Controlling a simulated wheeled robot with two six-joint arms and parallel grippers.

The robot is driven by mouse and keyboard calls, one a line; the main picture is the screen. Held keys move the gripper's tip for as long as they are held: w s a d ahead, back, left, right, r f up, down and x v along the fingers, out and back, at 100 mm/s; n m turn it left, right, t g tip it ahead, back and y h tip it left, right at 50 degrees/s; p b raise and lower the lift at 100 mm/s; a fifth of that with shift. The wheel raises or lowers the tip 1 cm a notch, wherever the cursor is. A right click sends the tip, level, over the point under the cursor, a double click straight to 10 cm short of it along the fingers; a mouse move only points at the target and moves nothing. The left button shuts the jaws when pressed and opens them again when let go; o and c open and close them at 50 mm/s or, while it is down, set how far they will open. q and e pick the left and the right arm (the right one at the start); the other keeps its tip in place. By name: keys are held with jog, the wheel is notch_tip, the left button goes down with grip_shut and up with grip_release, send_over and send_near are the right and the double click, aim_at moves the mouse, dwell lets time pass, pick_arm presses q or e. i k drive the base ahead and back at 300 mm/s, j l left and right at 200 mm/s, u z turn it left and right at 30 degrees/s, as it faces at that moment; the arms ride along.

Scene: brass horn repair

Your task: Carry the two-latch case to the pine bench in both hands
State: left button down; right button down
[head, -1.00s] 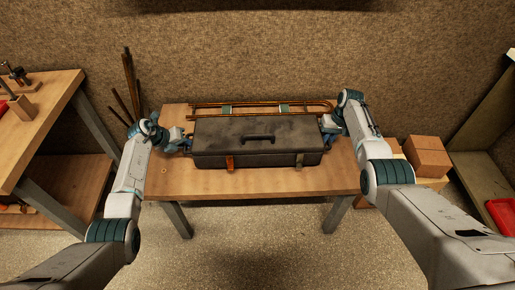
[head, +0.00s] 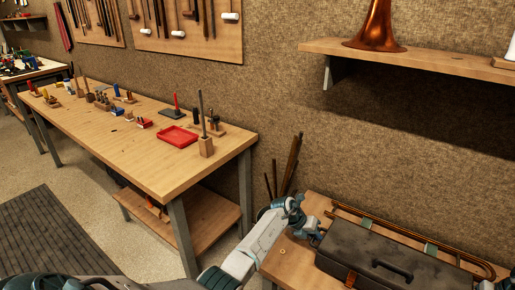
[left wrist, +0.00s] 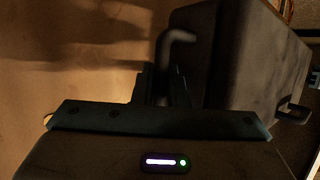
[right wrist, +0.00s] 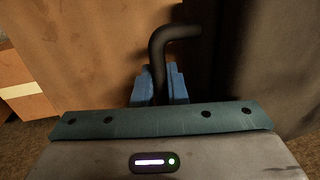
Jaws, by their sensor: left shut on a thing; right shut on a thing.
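The dark grey two-latch case (head: 385,262) is at the lower right of the head view, over a small wooden table, cut off by the frame's edge. Its top handle and one orange-brown latch show. I cannot tell whether its base touches the tabletop. My left gripper (head: 314,236) is at the case's left end. In the left wrist view it is shut on a bent dark side handle (left wrist: 176,45), with the case (left wrist: 250,55) to the right. In the right wrist view my right gripper (right wrist: 160,85) is shut on the other side handle (right wrist: 168,42).
A long wooden bench (head: 150,165) stands at the left with several tools, wooden blocks and a red tray (head: 178,136); its near front corner looks clear. The small table (head: 289,268) carries brass tubing (head: 385,228) behind the case. A shelf (head: 440,58) with a copper bell hangs above.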

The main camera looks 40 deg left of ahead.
aim_at(127, 146)
jog(key=j+u, duration=0.1)
jog(key=u, duration=3.5)
jog(key=i+j, duration=0.1)
jog(key=i, duration=3.85)
jog(key=j+u, duration=0.05)
jog(key=j, duration=0.1)
